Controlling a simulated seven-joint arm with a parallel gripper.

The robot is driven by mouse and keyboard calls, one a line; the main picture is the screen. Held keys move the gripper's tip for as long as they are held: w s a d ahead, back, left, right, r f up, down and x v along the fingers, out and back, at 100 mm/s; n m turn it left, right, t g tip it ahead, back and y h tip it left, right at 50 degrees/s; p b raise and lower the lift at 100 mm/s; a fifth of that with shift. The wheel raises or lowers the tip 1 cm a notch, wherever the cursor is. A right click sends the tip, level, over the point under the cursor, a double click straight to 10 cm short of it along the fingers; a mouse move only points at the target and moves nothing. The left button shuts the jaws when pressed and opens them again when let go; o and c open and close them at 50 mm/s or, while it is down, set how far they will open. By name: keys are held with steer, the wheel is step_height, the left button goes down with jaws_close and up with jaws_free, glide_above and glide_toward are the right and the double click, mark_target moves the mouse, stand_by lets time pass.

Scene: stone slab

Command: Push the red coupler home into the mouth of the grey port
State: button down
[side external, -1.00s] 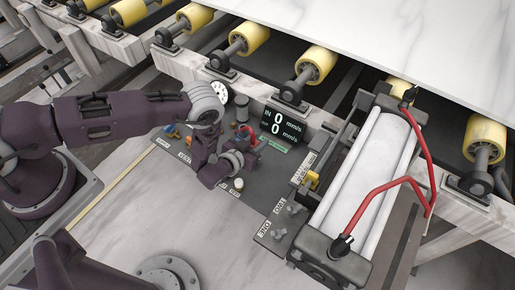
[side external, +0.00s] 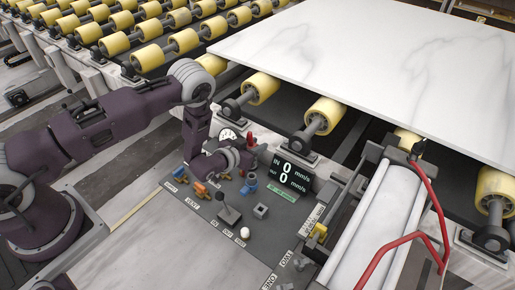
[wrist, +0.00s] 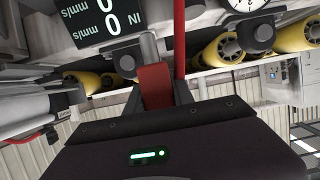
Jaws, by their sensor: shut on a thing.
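The red coupler (wrist: 156,86) shows in the wrist view between the fingers of my gripper (wrist: 158,100), which is shut on it. A grey cylinder (wrist: 148,45) shows just beyond the coupler; I cannot tell whether it is part of the coupler or the grey port. In the side external view my gripper (side external: 240,157) is beside the black speed display, above the back of the control panel. Its wrist hides most of the coupler there, with a bit of red showing. I cannot pick out the port's mouth for certain in either view.
The black display (side external: 289,172) stands close to the right of my gripper. The panel (side external: 205,212) carries a blue fitting (side external: 249,184), orange fittings (side external: 201,190), a black lever (side external: 228,213) and a grey block (side external: 261,210). A roller with red hoses (side external: 433,200) and the slab (side external: 400,60) lie right.

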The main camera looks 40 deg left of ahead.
steer(key=shift+f, duration=2.85)
steer(key=shift+f, duration=0.3)
steer(key=shift+s, duration=0.1)
stand_by(1.2)
steer(key=shift+w, duration=0.2)
stand_by(1.1)
steer(key=shift+s, duration=0.1)
stand_by(0.8)
